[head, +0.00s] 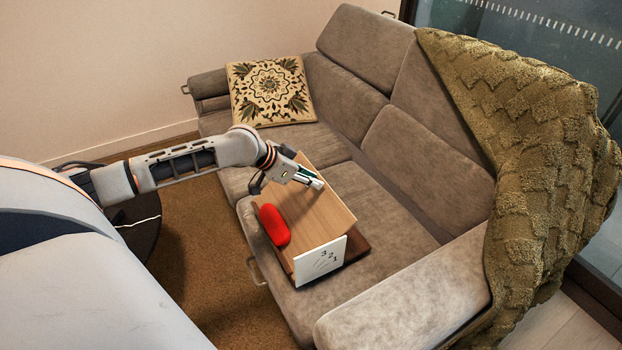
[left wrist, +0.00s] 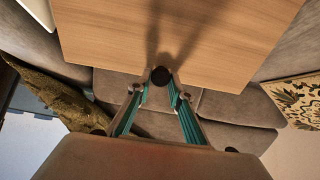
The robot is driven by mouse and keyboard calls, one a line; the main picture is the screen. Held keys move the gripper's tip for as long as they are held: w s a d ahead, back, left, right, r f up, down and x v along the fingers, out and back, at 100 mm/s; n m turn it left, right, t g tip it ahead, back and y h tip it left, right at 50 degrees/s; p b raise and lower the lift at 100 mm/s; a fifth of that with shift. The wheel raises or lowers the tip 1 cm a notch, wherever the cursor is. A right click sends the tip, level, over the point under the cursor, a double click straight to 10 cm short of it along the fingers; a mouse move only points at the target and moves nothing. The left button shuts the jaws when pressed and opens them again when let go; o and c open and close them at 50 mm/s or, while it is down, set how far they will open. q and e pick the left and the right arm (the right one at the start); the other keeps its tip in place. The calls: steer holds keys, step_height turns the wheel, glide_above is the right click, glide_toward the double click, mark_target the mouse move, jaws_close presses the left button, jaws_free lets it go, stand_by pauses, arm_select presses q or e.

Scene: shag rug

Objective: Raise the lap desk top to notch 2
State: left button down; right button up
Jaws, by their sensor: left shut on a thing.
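The lap desk sits on the sofa seat, with a light wood top (head: 318,210) over a dark brown base (head: 355,247). A white end panel (head: 318,261) carries the numerals 3, 2, 1 and slanted marks. The top stands apart from the base at the right; I cannot tell which notch it is at. My right gripper is not in view.
A red rounded pad (head: 273,225) lies along the desk's left side. The grey sofa's backrest (head: 430,165) rises behind, and its armrest (head: 410,305) is in front. The sofa seat left of the cushion's front is clear.

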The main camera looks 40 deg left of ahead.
arm_select(q)
steer(key=c, duration=2.1)
jaws_free()
steer(key=shift+f, duration=0.25)
steer(key=shift+o, duration=1.3)
steer(key=shift+s+a+r, duration=0.15)
steer(key=shift+s+r, duration=0.05)
steer(key=shift+r, duration=0.1)
steer(key=v, duration=1.1)
steer(key=shift+s, duration=0.15)
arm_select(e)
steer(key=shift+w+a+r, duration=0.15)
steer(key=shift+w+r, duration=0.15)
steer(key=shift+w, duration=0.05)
arm_select(q)
steer(key=shift+r, duration=0.1)
